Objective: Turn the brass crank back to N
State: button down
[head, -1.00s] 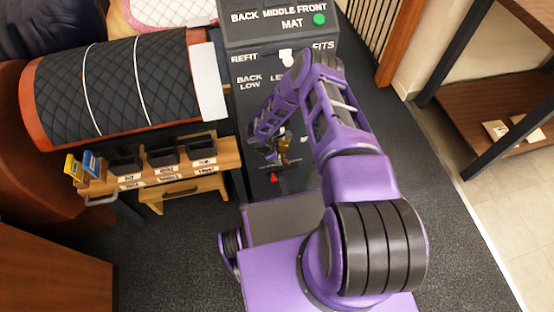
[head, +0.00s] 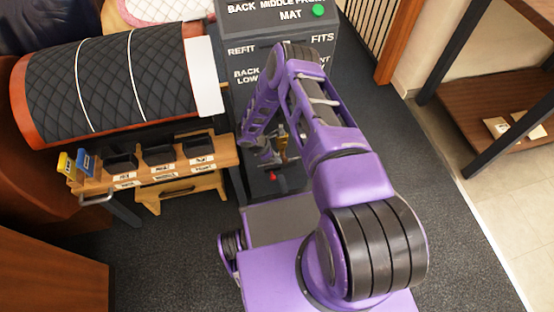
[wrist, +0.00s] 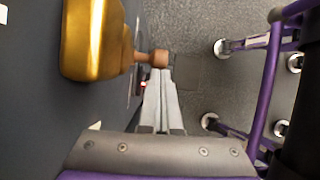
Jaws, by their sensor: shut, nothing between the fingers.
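The brass crank (head: 282,138) is on the front of the dark cabinet, partly hidden behind my arm in the head view. In the wrist view its thick golden body (wrist: 95,40) fills the upper left, with a brown knob (wrist: 155,58) sticking out to the right. My gripper (wrist: 158,85) is shut and empty, its grey fingertips just below the knob; I cannot tell whether they touch it. In the head view my gripper (head: 268,158) is low against the cabinet front, beside the crank. The N mark is not readable in either view.
The dark cabinet (head: 235,45) carries white lettering and a green button (head: 318,11). A red knob (head: 273,177) sits low on it. A wooden bench (head: 222,158) with black bins stands left, below a quilted black roll (head: 110,85). Carpet is clear at right.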

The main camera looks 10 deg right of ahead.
jog(key=shift+d+f, duration=0.1)
jog(key=shift+f, duration=0.1)
jog(key=shift+d+f+h+b, duration=0.15)
jog(key=shift+d+h+b, duration=0.15)
jog(key=shift+h+b, duration=0.8)
jog(key=shift+d+f+h+b, duration=0.1)
jog(key=shift+d+h+b, duration=0.15)
jog(key=shift+h+b, duration=0.85)
